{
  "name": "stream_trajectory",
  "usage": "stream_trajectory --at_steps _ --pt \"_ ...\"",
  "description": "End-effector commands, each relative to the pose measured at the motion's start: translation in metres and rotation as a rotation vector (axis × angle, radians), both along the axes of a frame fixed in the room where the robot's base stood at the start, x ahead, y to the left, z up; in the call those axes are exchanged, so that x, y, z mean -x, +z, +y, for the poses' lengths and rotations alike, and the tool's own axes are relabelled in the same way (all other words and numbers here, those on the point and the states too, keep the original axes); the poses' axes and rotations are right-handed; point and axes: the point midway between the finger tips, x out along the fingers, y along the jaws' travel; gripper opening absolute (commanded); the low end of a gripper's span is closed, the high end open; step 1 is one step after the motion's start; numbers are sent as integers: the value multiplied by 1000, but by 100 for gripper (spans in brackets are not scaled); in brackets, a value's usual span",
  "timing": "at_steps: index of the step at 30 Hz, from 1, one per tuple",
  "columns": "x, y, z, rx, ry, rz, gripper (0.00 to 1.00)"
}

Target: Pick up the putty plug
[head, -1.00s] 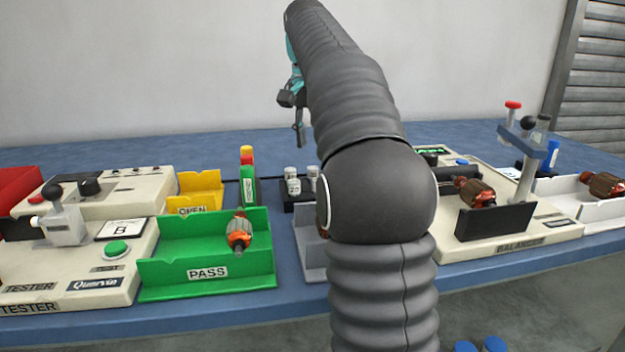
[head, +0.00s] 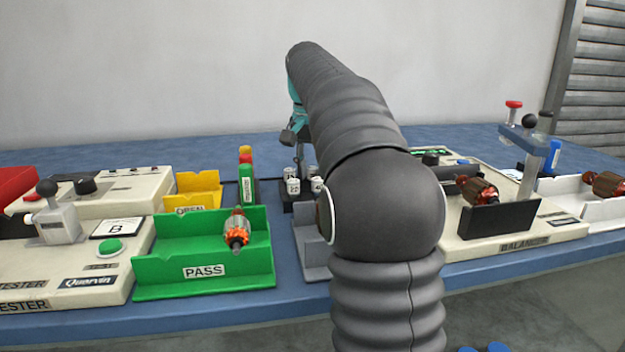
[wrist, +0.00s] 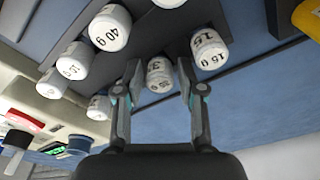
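Several short white cylinders with gram labels stand in a dark rack (head: 301,207); no piece is plainly marked as the putty plug. In the wrist view, one cylinder with a label starting "3" (wrist: 160,77) shows between the fingertips of my open gripper (wrist: 158,68). A cylinder marked 15 g (wrist: 209,52) is just right of the right finger, and one marked 40 g (wrist: 110,28) is at upper left. In the head view, my gripper (head: 299,162) points down above the rack, partly behind my arm. I cannot tell whether the fingers touch a cylinder.
A green PASS tray (head: 165,275) holding an armature (head: 236,232) and a yellow bin (head: 199,186) are left of the rack. The tester (head: 75,270) is farther left. The balancer (head: 530,228) is at right. The blue bench behind the rack is clear.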

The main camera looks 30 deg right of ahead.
Motion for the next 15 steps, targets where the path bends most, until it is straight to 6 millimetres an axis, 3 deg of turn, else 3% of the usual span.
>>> stream_trajectory --at_steps 1,4,15 --pt "0 0 0 0 0 0 29" --pt "0 0 0 0 0 0 5" --pt "0 2 0 0 0 0 5"
